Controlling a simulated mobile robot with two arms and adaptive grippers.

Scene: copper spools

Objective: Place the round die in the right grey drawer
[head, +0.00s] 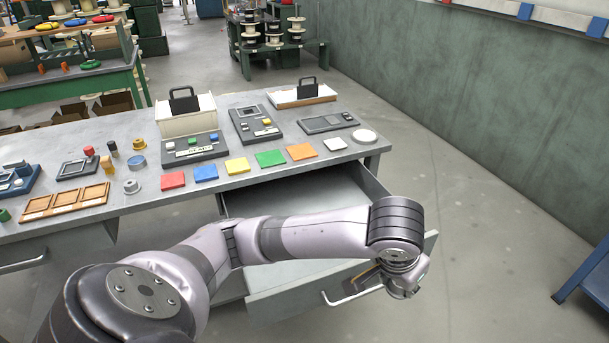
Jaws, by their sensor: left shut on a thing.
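The right grey drawer (275,303) is pulled out from under the bench, and the part of its inside that shows looks empty. My left arm crosses above the drawer. My left gripper (399,284) is at the right part of the drawer front and appears shut on the drawer handle (343,297); its fingertips are mostly hidden. Several round pieces lie on the bench: a grey metal one (131,187), a blue-topped one (138,162) and a white disc (364,136). I cannot tell which is the round die. My right gripper is not in view.
The grey bench (110,204) holds coloured square tiles, dark devices, white boxes with black handles and a wooden tray (66,201). A second drawer handle (22,265) shows at left. A blue stand (585,272) is at far right. The floor right of the drawer is clear.

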